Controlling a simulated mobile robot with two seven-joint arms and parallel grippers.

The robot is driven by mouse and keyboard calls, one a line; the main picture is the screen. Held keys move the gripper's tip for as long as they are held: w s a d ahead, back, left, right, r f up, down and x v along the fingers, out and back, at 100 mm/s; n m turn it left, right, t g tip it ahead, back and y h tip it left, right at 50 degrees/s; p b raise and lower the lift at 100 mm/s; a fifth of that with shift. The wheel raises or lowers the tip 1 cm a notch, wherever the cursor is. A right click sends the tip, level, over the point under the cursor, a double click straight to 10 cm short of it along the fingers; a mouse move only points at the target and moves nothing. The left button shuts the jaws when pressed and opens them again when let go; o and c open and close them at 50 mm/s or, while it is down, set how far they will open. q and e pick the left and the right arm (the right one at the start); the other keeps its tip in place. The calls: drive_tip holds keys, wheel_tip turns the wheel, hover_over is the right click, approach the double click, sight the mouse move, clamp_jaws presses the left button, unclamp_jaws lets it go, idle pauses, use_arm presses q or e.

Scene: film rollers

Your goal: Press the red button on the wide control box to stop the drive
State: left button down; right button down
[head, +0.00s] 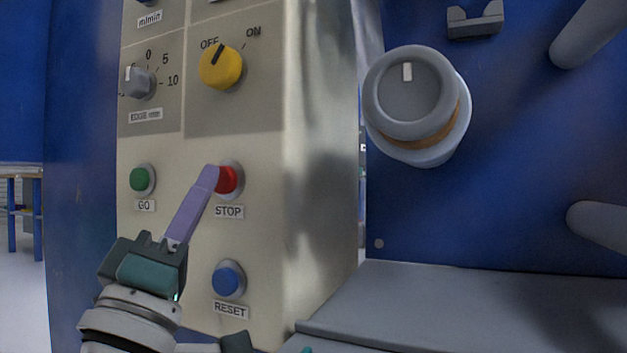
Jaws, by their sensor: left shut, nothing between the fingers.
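The wide control box (265,230) is a beige metal panel in the middle left of the head view. Its red button (228,180) sits above a STOP label. My left gripper (212,172) is shut and empty, with its purple fingers pointing up and right. The fingertips overlap the left edge of the red button in the picture; I cannot tell whether they touch it. My right gripper is not clearly in view.
A green GO button (141,179) lies left of the red one, and a blue RESET button (228,280) below it. A yellow OFF/ON knob (221,68) is above. A grey roller (410,85) sticks out from the blue wall (500,180) at right.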

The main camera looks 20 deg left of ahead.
use_arm(q)
drive_tip(key=shift+w, duration=0.45)
idle(0.6)
drive_tip(key=shift+s+p, duration=0.35)
drive_tip(key=shift+s, duration=0.55)
drive_tip(key=shift+s+a+p, duration=0.2)
drive_tip(key=shift+s+p, duration=1.05)
drive_tip(key=shift+s, duration=1.2)
